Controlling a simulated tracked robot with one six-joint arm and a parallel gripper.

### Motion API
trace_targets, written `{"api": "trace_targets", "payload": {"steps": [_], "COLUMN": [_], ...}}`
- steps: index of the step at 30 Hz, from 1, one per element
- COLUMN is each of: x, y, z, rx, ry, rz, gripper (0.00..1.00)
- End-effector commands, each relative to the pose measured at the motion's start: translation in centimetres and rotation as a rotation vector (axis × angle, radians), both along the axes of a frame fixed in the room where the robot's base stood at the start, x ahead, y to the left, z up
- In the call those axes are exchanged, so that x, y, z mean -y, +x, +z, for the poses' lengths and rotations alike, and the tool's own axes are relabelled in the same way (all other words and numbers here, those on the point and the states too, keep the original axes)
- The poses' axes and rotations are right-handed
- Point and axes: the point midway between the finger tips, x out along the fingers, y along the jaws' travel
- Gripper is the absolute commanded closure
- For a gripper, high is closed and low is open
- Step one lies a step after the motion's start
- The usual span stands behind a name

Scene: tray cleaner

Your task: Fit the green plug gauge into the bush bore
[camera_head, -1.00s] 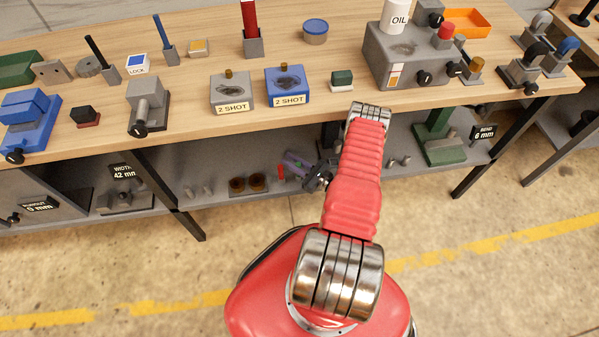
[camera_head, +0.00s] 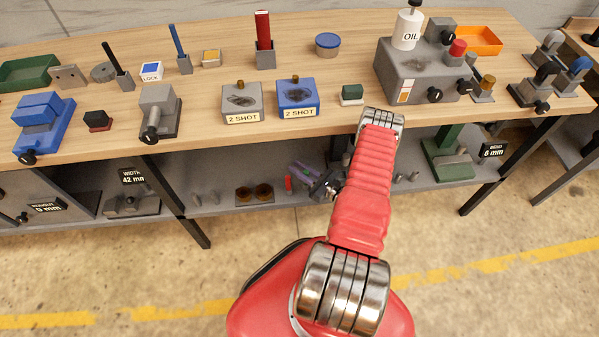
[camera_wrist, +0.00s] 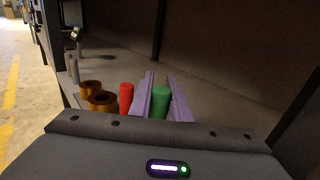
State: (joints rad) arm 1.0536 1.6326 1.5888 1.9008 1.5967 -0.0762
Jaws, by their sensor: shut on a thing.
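The green plug gauge (camera_wrist: 160,103) is upright between the two purple fingers of my gripper (camera_wrist: 161,80) in the wrist view. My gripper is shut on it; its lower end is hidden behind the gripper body. In the head view my gripper (camera_head: 303,170) is over the lower shelf, partly hidden by my arm, and I cannot make out the green gauge there. Two brown bushes stand left of my gripper: the nearer bush (camera_wrist: 103,101) and the farther bush (camera_wrist: 90,87). They also show in the head view (camera_head: 243,195) on a dark plate.
A red plug (camera_wrist: 126,98) stands between the bushes and my left finger; it also shows in the head view (camera_head: 288,184). The wooden bench top (camera_head: 210,130) overhangs the shelf. A dark bench leg (camera_head: 182,205) stands to the left. Grey pins stand farther left.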

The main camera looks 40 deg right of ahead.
Motion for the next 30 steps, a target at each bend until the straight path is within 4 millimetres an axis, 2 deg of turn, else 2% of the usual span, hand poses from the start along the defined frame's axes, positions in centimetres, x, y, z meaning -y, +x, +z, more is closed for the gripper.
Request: {"api": "trace_targets", "payload": {"steps": [3, 8, 30], "x": [0.1, 0.6, 3.0], "y": [-0.3, -2.7, -15.5], "z": [1.1, 0.9, 0.9], "rx": [0.000, 0.000, 0.000], "ry": [0.001, 0.001, 0.000], "rz": [-0.002, -0.005, -0.005], "gripper": [1.00, 1.00, 1.00]}}
